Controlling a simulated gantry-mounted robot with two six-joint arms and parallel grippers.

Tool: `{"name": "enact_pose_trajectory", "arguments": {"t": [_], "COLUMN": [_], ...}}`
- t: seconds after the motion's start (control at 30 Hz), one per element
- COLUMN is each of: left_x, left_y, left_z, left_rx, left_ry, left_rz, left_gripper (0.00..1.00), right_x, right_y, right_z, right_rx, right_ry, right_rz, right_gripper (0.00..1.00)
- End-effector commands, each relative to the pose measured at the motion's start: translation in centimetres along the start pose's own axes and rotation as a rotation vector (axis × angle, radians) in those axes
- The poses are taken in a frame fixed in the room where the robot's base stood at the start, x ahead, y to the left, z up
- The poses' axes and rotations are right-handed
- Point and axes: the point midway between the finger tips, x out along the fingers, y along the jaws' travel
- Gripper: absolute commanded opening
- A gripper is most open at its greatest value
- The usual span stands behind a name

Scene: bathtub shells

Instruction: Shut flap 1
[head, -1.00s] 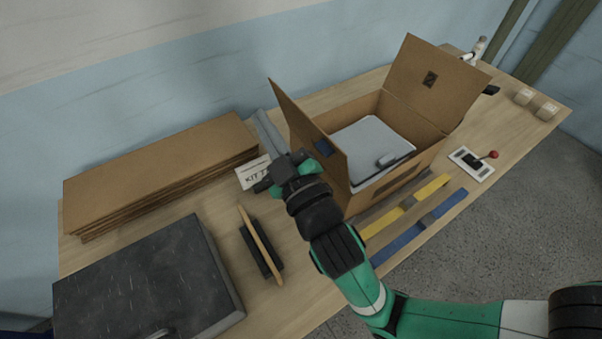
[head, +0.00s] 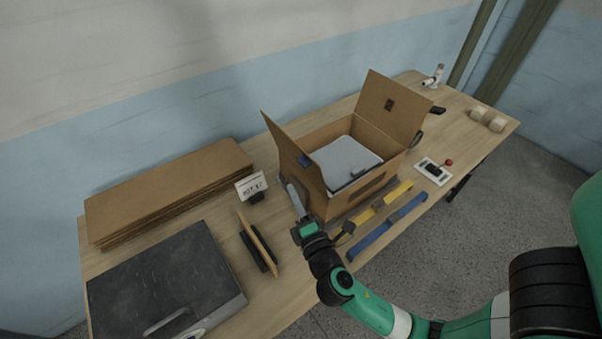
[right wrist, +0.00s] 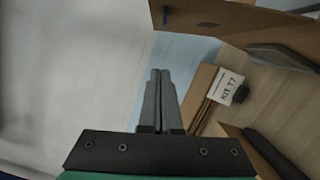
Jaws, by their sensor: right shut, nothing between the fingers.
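An open cardboard box (head: 330,205) stands on the table with a pale grey item (head: 345,160) inside. Its left flap (head: 290,150) stands up and leans outward, with a small blue patch on its inner face. Its right flap (head: 392,105) also stands up and bears a dark patch. I cannot read which is flap 1. My right gripper (head: 291,187) is shut and empty, just left of the box near the left flap. In the right wrist view its fingers (right wrist: 160,75) are together, and a cardboard panel with a blue patch (right wrist: 235,20) shows at upper right. My left gripper is out of view.
A card sign (head: 250,186) stands left of the box, before stacked cardboard sheets (head: 165,190). A dark case (head: 165,280) and a stand holding a brown panel (head: 258,242) are at left. Yellow (head: 385,203) and blue (head: 388,226) strips and a switch panel (head: 434,172) lie at front right.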

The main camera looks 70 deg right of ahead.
Motion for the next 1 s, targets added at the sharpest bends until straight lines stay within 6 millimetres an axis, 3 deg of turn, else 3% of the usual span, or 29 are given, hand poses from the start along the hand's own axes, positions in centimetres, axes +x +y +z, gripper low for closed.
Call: {"name": "enact_pose_trajectory", "arguments": {"t": [0.17,0.3,0.4,1.0], "left_x": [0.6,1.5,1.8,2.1], "left_y": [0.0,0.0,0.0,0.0], "left_z": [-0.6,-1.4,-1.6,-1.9], "left_rx": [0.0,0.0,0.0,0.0], "left_ry": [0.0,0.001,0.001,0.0], "left_rz": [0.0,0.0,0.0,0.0], "left_gripper": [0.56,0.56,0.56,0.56], "right_x": [3.8,4.1,4.3,4.5], "right_y": [0.2,0.3,0.2,0.5], "right_z": [0.4,2.8,3.6,3.6], "right_rx": [0.001,0.001,0.0,0.021], "right_ry": [-0.005,-0.004,-0.002,0.012], "right_rz": [0.0,-0.003,-0.002,-0.001], "right_gripper": [0.0,0.0,0.0,0.0]}}
